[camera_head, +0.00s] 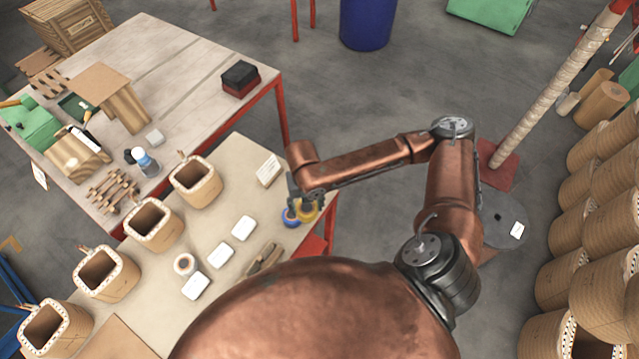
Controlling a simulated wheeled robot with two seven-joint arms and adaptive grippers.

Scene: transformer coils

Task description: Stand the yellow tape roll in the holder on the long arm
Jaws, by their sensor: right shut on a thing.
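A yellow tape roll (308,212) is at the right edge of the near bench (225,215), under my right gripper (298,205). The right gripper points down and is shut on the yellow roll, whose upper part it hides. A blue roll (290,218) is close beside it on the left; I cannot tell whether they touch. A small brown slotted wooden piece (264,258) lies on the bench nearer to me; I cannot tell whether it is the holder. My left gripper is not in view.
Several wound coils (195,182) stand along the near bench's left side. White boxes (243,228) and a pale roll (185,264) lie mid-bench. A white card (268,170) stands near the far edge. The far table (190,60) carries tools, a blue-capped bottle (145,162) and a dark red-black box (240,78).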

